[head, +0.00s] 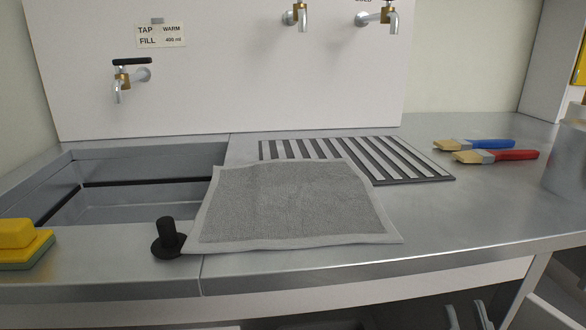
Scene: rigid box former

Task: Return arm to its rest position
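My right gripper (468,314) shows at the bottom edge, right of the middle, below and in front of the counter's front edge. Its two dark fingertips stand apart with a gap between them, and I see nothing held. The rest of it is cut off by the picture's edge. My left gripper is not in view. A grey cloth (292,203) with a lighter border lies on the counter, partly over the slatted drain grid, well away from my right gripper.
The metal counter (480,215) has clear room right of the cloth. A sink (150,165) is at left, with a black knobbed plug (167,238) and yellow-green sponge (22,245) in front. Blue-handled (480,145) and red-handled (500,156) brushes lie beside a grey container (566,160). Taps (125,80) are behind.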

